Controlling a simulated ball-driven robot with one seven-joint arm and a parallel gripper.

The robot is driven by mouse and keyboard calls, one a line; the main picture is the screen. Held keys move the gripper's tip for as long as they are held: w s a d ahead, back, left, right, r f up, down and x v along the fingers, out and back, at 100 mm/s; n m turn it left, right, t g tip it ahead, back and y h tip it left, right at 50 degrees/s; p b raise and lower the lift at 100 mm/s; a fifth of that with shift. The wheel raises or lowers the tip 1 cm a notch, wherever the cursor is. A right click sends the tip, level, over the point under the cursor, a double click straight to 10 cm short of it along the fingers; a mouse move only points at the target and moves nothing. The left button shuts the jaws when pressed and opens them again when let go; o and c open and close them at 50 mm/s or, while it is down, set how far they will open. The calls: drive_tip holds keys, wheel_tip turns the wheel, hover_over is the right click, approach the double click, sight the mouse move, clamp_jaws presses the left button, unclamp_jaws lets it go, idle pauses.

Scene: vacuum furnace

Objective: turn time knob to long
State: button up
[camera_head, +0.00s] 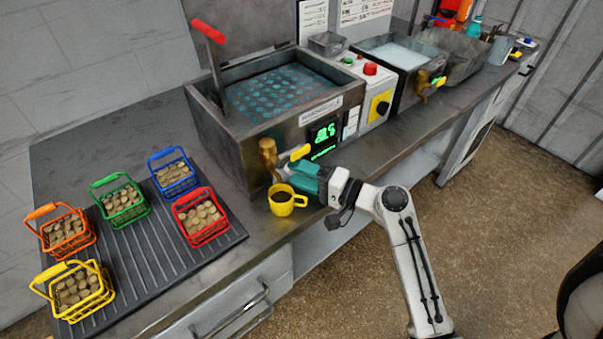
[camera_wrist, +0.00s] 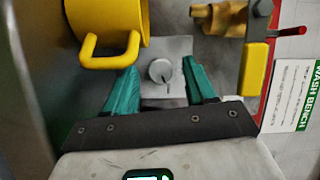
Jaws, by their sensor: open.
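A round grey knob (camera_wrist: 160,72) with a dark pointer line sits on a pale square plate (camera_wrist: 180,47) in the wrist view. The line points down and slightly right in that picture. No time or long marking can be read. My gripper (camera_wrist: 160,88) is open, its two teal fingers apart with the knob between their tips in the picture. I cannot tell whether they touch it. In the head view my gripper (camera_head: 300,172) is low at the front of the left tank, and it hides the grey knob there.
A yellow mug (camera_head: 282,203) of dark liquid stands right beside my gripper; it also shows in the wrist view (camera_wrist: 115,20). A brass tap (camera_head: 267,152) with a yellow lever is close by. Several coloured baskets (camera_head: 122,203) stand left. A black knob (camera_head: 382,108) sits farther right.

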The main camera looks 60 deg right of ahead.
drive_tip(key=s+d+b, duration=0.1)
drive_tip(key=s+b, duration=0.1)
drive_tip(key=s, duration=0.8)
drive_tip(key=shift+s+d, duration=0.15)
drive_tip(key=shift+s, duration=0.25)
